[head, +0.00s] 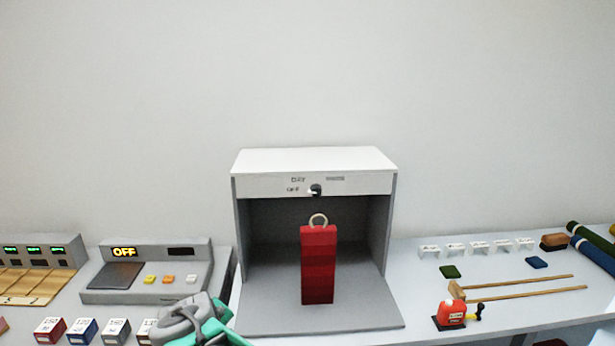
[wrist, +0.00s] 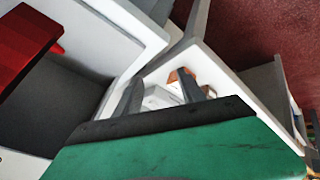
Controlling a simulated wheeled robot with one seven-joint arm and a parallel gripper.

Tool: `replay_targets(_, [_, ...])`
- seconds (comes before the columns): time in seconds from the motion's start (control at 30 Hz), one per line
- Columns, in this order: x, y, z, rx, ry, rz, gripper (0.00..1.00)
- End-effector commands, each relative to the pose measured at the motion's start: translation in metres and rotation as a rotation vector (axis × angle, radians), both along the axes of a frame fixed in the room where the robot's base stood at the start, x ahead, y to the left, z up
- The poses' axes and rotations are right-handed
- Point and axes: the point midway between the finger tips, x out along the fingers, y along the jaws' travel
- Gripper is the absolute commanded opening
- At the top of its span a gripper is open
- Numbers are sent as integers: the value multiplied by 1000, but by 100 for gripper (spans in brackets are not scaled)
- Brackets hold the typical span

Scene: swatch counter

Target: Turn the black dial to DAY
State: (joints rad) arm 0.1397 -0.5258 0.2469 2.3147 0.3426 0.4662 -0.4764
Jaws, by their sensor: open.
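The black dial (head: 316,189) sits on the white front panel of a grey light booth (head: 240,220) in the head view. Small labels stand around it: one like DAY above left, OFF at its left, and another at upper right. A pale mark shows at the dial's lower left, near OFF. My gripper (wrist: 170,92) is open and empty in the wrist view, its two grey fingers apart. In the head view my grey and green arm end is at the lower left, in front of and below the booth, well away from the dial.
A red swatch stack with a ring (head: 318,265) stands inside the booth. A grey device reading OFF (head: 150,275) and several small boxes (head: 82,330) are at left. Space above the booth is clear.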

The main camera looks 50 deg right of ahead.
Motion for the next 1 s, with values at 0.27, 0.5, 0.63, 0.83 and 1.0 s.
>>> replay_targets(0.27, [-9,-195,139,-790,-8,-102,47])
replay_targets(0.5, [-42,-248,209,-1140,152,-159,47])
replay_targets(0.63, [-36,-268,210,-1141,155,-161,47])
replay_targets(0.83, [-24,-304,210,-1139,153,-159,47])
replay_targets(1.0, [-18,-317,209,-1139,149,-158,47])
